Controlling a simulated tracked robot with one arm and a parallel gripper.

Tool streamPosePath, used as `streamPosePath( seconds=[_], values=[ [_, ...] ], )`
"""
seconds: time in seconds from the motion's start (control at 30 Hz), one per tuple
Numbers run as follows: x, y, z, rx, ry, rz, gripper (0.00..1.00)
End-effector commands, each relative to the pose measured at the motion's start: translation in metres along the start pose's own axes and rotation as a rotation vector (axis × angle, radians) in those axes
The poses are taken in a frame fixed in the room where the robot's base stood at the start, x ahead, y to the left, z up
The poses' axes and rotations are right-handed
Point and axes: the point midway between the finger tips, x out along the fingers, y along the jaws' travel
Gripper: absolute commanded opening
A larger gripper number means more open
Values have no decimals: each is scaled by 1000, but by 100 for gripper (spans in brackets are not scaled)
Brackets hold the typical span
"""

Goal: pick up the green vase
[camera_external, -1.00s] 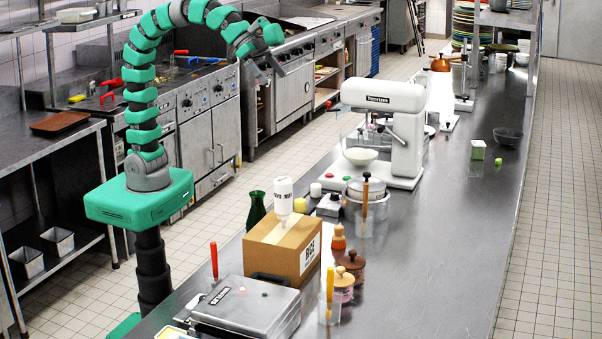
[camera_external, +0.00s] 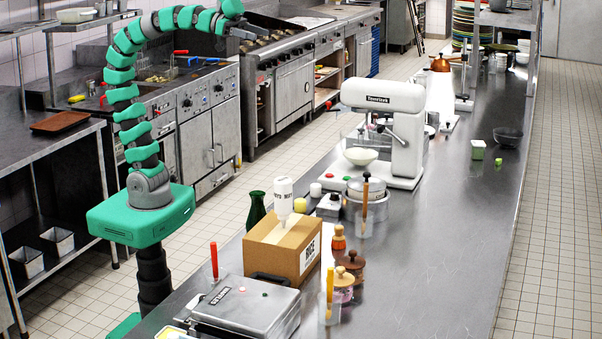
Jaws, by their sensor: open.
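The dark green vase (camera_external: 256,209) stands upright on the steel counter near its left edge, behind the cardboard box. The box hides its lower part. My gripper (camera_external: 262,36) is open and empty, high up and well above the vase in the picture, in front of the stove line. It is clearly apart from the vase.
The cardboard box (camera_external: 270,257) with a white squeeze bottle (camera_external: 284,198) stands right in front of the vase. A yellow item (camera_external: 300,205), a white mixer (camera_external: 384,125) and a metal pot (camera_external: 352,208) are to the right. The counter's right side (camera_external: 440,240) is mostly clear.

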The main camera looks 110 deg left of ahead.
Motion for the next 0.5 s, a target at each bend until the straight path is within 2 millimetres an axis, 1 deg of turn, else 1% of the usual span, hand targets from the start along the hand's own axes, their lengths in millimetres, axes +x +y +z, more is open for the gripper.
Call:
streamPosePath(
  seconds=[0.1,0.17,0.27,0.37,0.4,0.47,0.5],
  values=[
    [0,0,0,1,-1,0,64],
    [3,2,4,13,-11,2,64],
    [21,13,27,89,-71,9,64],
    [52,36,76,256,-200,28,64],
    [65,47,100,345,-259,40,64],
    [83,64,141,493,-359,61,64],
    [93,75,166,597,-420,77,64]
  ],
)
